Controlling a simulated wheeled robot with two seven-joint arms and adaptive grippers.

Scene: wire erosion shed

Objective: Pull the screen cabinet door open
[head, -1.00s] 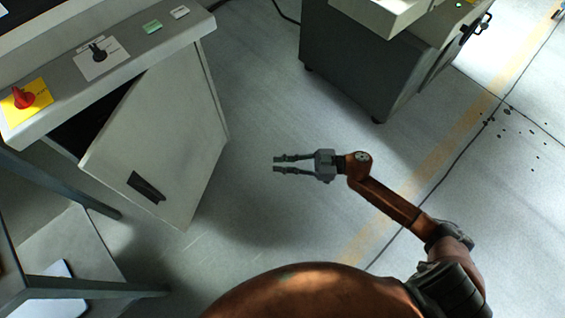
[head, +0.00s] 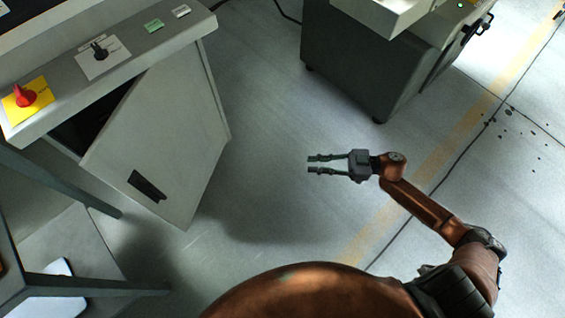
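The screen cabinet door (head: 165,150) is a pale grey panel at the left, below the control panel. It stands ajar, with a dark gap along its upper left side. A dark recessed handle (head: 147,186) sits near its lower left edge. My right gripper (head: 312,164) is right of the door, clear of it, over the floor. Its two fingers point left, are spread apart and have nothing between them. My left gripper is not in view.
The control panel (head: 120,65) with a red knob (head: 26,95) on yellow overhangs the door. A grey table frame (head: 90,288) stands at the lower left. A dark grey machine (head: 350,65) stands at the top. The floor between the door and my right gripper is clear.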

